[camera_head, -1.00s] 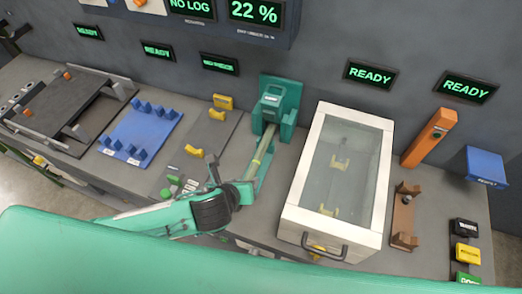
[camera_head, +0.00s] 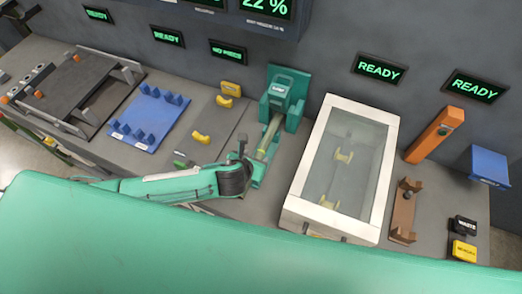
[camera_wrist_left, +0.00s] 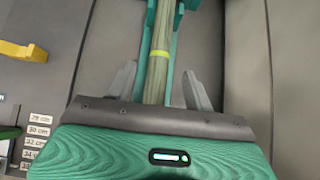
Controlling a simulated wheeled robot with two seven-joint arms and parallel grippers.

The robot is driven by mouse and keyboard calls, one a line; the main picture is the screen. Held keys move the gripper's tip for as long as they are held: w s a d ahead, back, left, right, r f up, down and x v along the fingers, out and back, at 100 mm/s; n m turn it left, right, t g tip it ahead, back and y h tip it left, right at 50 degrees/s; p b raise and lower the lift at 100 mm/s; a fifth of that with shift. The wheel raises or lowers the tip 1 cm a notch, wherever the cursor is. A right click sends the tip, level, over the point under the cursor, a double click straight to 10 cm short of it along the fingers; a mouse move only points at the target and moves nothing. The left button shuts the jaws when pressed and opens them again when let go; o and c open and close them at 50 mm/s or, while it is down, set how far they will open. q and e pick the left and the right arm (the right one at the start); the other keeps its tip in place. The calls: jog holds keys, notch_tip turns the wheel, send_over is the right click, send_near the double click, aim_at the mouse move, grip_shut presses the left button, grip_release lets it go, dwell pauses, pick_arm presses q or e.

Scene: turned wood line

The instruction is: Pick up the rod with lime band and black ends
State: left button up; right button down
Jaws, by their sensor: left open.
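The rod with a lime band (camera_wrist_left: 160,53) is pale and slim and lies lengthwise in the green station (camera_head: 288,88) at the back of the bench. It also shows in the head view (camera_head: 268,138), between the station's green rails. Its far end runs out of the wrist view, its near end is hidden by my gripper, and no black end shows clearly. My left gripper (camera_wrist_left: 158,85) is open, with one grey finger on each side of the rod, apart from it. In the head view my left wrist hides most of this gripper. My right gripper is not seen.
A glass-lidded box (camera_head: 340,165) stands close to the right of the station. A grey plate with yellow cradles (camera_head: 203,137) and a blue rack (camera_head: 150,118) lie to the left. An orange post (camera_head: 434,135) and brown holder (camera_head: 404,210) stand farther right.

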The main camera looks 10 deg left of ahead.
aim_at(259, 153)
pick_arm(q)
jog(key=shift+w+d+f+p, duration=0.1)
jog(key=shift+w+f+p, duration=0.15)
jog(key=shift+w+p, duration=0.3)
jog(key=p+x, duration=0.1)
jog(key=x, duration=0.2)
jog(key=shift+w+f, duration=0.35)
jog(key=shift+c, duration=0.2)
grip_shut()
